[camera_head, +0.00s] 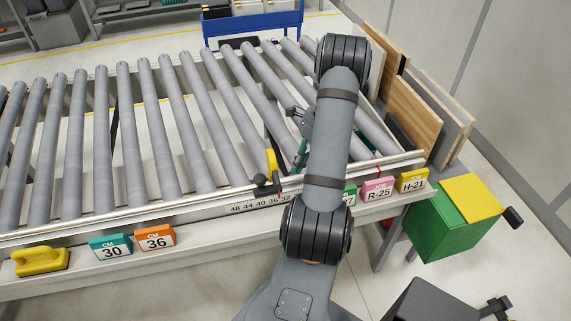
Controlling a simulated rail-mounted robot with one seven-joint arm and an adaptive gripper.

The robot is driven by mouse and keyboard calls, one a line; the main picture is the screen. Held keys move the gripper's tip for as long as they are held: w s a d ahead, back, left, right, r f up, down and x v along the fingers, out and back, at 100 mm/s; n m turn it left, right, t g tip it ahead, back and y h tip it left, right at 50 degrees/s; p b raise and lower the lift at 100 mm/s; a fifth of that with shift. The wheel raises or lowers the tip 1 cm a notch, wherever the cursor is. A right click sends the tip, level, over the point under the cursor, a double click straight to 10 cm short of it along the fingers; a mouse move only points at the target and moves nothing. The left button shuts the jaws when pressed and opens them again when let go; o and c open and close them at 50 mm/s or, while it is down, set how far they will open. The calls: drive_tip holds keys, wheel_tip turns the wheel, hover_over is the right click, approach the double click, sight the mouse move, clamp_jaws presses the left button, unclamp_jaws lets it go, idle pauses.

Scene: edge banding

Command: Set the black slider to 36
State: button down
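The black slider (262,187) sits on the front rail of the roller conveyor, with a yellow upright part (271,162) standing just behind it. The number scale (258,205) below it shows 48, 44, 40, 36 and 32, falling to the right. The slider's body is above the 40 to 36 stretch; its exact reading is too small to tell. My gripper (298,119) is behind and to the right of the slider, above the rollers and apart from it. My arm hides most of the gripper and the right part of the scale, so its fingers cannot be made out.
The conveyor rollers (122,115) fill the table. Orange CM 36 (155,239) and teal CM 30 (110,247) tags stand on the front ledge, with a yellow handled block (41,261) at left. Pink R-25 (378,189) and yellow H-21 (412,181) tags are at right. Boards lean behind.

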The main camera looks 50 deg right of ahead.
drive_tip(key=w+a, duration=0.1)
drive_tip(key=w+a+p, duration=0.1)
drive_tip(key=shift+a+r, duration=0.3)
drive_tip(key=shift+a, duration=0.1)
drive_tip(key=shift+w+f, duration=0.15)
drive_tip(key=shift+w, duration=0.1)
